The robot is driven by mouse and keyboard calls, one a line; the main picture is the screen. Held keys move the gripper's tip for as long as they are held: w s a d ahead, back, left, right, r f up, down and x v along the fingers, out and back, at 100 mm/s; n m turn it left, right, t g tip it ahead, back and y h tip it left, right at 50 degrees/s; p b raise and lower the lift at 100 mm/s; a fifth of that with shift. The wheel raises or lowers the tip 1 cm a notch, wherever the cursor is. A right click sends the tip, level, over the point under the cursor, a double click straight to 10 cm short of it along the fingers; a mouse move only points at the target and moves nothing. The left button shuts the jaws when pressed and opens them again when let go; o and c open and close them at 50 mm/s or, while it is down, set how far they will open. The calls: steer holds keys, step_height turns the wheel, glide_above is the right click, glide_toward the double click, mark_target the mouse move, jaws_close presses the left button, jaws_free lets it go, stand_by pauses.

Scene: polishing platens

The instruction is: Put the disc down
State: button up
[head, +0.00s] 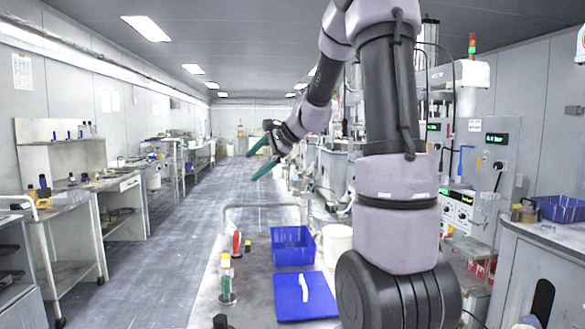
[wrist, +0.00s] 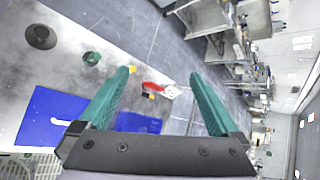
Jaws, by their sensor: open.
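My gripper (head: 256,163) is held high above the bench, and its two green fingers stand apart. In the wrist view the open gripper (wrist: 162,76) has nothing between its fingers. A dark round disc-like piece with a raised centre (wrist: 40,36) lies on the grey bench top, apart from the gripper. I cannot tell for sure that it is the task's disc. A blue mat (head: 318,305) lies flat on the bench with a white elongated piece (head: 304,288) on it. The mat also shows in the wrist view (wrist: 42,135).
A blue bin (head: 292,247) stands behind the mat, beside a white tub (head: 337,245). A metal rail (head: 262,206) edges the bench's far end. The aisle floor (head: 165,260) is clear.

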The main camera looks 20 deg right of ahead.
steer(key=s+r+n+h, duration=0.1)
steer(key=s+n, duration=0.5)
steer(key=s, duration=0.8)
steer(key=s+r+n+h, duration=0.1)
steer(key=s+n+h, duration=0.2)
steer(key=s, duration=1.1)
steer(key=n, duration=0.2)
steer(key=shift+s+a+r+n+h, duration=0.3)
steer(key=shift+s+r+n+h, duration=0.1)
